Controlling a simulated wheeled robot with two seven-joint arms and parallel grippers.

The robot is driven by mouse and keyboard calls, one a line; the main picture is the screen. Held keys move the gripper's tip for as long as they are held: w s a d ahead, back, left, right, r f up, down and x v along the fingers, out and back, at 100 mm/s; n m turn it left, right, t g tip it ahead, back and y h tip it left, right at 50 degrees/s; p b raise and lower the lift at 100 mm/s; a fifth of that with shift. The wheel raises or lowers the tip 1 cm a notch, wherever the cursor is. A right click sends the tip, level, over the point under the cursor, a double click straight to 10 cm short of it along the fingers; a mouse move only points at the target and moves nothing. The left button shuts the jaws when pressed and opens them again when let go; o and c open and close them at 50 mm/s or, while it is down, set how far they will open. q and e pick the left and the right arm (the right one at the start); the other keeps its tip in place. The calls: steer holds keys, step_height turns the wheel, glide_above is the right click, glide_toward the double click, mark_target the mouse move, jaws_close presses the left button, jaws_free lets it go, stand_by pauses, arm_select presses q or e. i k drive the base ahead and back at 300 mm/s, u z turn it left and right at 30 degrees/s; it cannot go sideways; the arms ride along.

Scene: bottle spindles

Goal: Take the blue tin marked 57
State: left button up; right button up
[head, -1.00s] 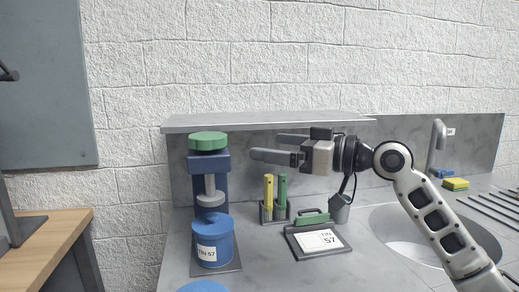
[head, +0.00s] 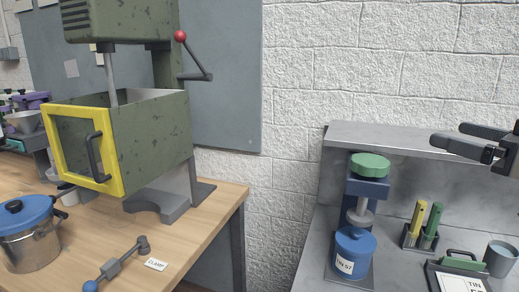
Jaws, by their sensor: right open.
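The blue tin (head: 357,247) stands upright on the grey base of a spindle stand (head: 376,186) with a green knob on top. Its white label reads TIN 57. The stand's grey spindle is just above the tin's lid; I cannot tell whether they touch. My right gripper (head: 447,135) is at the right edge, its two fingers pointing left and apart, with nothing between them. It is above and to the right of the tin, clear of it. The gripper's body is partly cut off. My left gripper is out of view.
A grey shelf (head: 400,138) runs behind the stand. Right of the tin are a holder with yellow and green sticks (head: 424,226), a clipboard (head: 459,282) and a grey cup (head: 499,259). A wooden bench (head: 190,246) at left bears a green machine (head: 150,130) and a pot (head: 30,245).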

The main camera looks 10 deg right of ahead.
mark_target(349, 268)
steer(key=k, duration=1)
